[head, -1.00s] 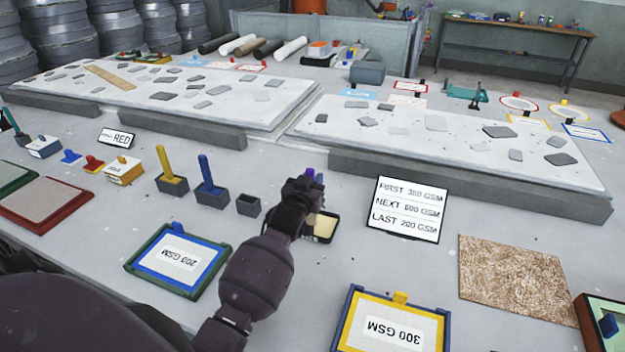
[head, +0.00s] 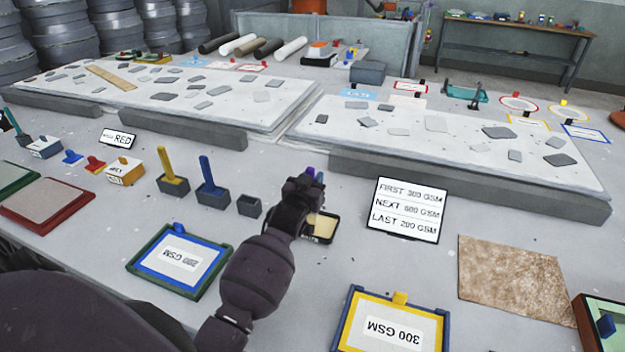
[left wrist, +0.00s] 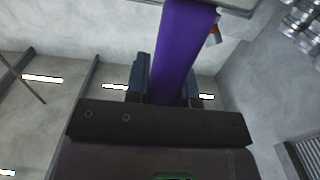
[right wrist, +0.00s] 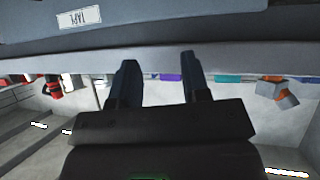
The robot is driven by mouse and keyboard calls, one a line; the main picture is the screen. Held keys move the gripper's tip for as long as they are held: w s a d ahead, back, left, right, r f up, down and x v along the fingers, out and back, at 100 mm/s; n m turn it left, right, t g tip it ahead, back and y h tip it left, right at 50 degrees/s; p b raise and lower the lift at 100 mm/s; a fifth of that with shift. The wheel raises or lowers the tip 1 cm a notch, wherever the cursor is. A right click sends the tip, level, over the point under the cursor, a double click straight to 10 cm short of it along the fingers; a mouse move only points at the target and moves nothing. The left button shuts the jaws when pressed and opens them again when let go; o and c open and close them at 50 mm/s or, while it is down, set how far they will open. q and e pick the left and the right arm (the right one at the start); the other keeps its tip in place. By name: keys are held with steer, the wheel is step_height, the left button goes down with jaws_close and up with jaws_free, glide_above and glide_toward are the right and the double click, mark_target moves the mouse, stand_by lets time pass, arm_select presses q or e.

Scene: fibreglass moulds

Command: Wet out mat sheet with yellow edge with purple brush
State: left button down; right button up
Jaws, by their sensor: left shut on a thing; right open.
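My left gripper (head: 303,184) is shut on the purple brush (head: 309,173); its purple handle (left wrist: 182,45) fills the left wrist view between the fingers. The bristles are hidden behind the hand. The hand is over or just beside a small black tray with a pale yellow inside (head: 325,228). A yellow-edged panel marked 300 GSM (head: 390,326) lies at the front in a blue frame. A tan sheet (head: 515,281) lies to its right; I see no yellow edge on it. My right gripper (right wrist: 157,62) is open and empty, seen only in its own wrist view.
A blue-edged 200 GSM panel (head: 180,262) lies left of my arm. Brush pots (head: 212,194) stand behind it. Long pale slabs (head: 450,150) fill the back. Grey table between sign and tan sheet is clear.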

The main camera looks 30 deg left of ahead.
mark_target(309, 173)
arm_select(q)
steer(key=shift+r+p, duration=1.45)
steer(key=shift+r, duration=0.35)
step_height(309, 173, up, 2)
steer(key=shift+r+p, duration=0.25)
steer(key=shift+p, duration=1)
steer(key=shift+f, duration=0.1)
